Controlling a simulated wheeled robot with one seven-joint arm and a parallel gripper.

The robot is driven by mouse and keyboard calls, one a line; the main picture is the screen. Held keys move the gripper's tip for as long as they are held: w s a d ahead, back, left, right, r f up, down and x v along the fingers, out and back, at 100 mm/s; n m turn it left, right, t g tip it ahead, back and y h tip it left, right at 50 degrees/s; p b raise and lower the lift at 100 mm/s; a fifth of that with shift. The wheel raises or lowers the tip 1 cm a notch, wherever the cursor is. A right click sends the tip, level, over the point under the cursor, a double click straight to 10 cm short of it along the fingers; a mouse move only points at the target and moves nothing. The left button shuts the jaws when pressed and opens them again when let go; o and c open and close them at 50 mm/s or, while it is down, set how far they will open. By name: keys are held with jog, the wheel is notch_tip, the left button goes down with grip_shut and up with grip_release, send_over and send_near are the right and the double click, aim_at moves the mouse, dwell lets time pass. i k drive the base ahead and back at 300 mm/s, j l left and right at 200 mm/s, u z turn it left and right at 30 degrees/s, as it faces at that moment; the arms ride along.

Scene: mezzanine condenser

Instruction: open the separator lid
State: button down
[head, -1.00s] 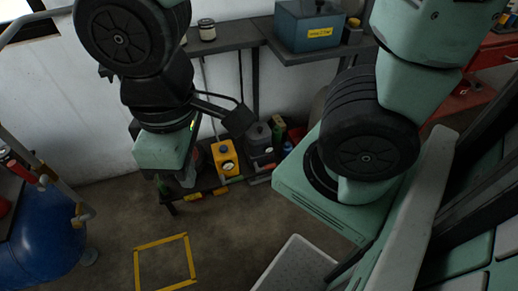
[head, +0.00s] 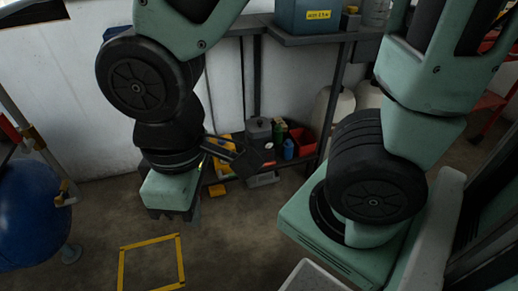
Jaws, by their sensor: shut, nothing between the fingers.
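A blue-grey box (head: 303,20) with a yellow label stands on the dark bench at the top of the head view. Its upper part is cut off by the picture edge, so its lid does not show. I cannot tell whether this box is the separator. My gripper (head: 174,214) hangs at the left middle, pointing down over the floor, in front of the bench and well apart from the box in the picture. It is shut and empty, and its fingers are dark and hard to make out.
A lower shelf holds a grey container (head: 258,129), a red bin (head: 304,139) and small bottles. A blue tank (head: 35,215) stands at the left edge. A yellow square (head: 151,263) is marked on the clear floor. Pale jugs (head: 338,112) stand under the bench at right.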

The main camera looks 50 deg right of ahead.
aim_at(257, 128)
jog(key=i+l, duration=0.4)
jog(key=l, duration=0.25)
jog(key=i+l, duration=0.2)
jog(key=l, duration=0.1)
